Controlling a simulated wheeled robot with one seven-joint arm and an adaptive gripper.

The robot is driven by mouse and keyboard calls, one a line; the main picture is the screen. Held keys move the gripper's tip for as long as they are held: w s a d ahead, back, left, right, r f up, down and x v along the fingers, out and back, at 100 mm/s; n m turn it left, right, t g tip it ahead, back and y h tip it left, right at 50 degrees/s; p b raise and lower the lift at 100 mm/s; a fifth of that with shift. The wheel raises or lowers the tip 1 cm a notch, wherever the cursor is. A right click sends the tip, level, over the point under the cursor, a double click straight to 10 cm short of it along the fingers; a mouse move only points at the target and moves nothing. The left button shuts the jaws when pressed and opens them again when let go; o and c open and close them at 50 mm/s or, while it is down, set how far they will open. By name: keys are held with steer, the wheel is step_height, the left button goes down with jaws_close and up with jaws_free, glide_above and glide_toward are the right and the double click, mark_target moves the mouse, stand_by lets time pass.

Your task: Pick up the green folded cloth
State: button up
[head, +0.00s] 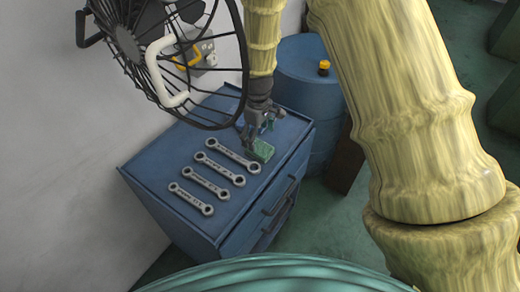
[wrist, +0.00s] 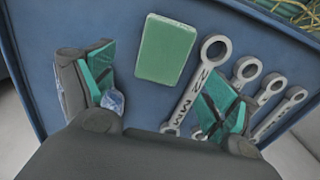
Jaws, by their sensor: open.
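The green folded cloth (head: 260,149) lies on the blue cabinet top, near its right edge in the head view. In the wrist view the cloth (wrist: 166,49) is a flat green rectangle with rounded corners, seen whole, ahead of the fingers. My gripper (head: 257,133) is just above and beside the cloth in the head view. In the wrist view my gripper (wrist: 160,98) is open, its green-padded fingers wide apart with nothing between them. The exact height above the cloth is hard to tell.
Several grey wrenches (head: 212,176) lie on the blue cabinet (head: 160,168) beside the cloth; in the wrist view one wrench (wrist: 196,88) is close to the cloth and the right finger. A black fan (head: 165,50) stands at the back left. A blue drum (head: 308,85) stands behind.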

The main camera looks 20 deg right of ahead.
mark_target(258, 147)
steer(key=shift+a+f+p, duration=0.1)
steer(key=shift+f+p, duration=0.85)
steer(key=shift+f, duration=0.35)
steer(key=shift+f+p, duration=0.45)
steer(key=shift+f, duration=0.85)
steer(key=shift+s, duration=0.15)
steer(key=c, duration=1.2)
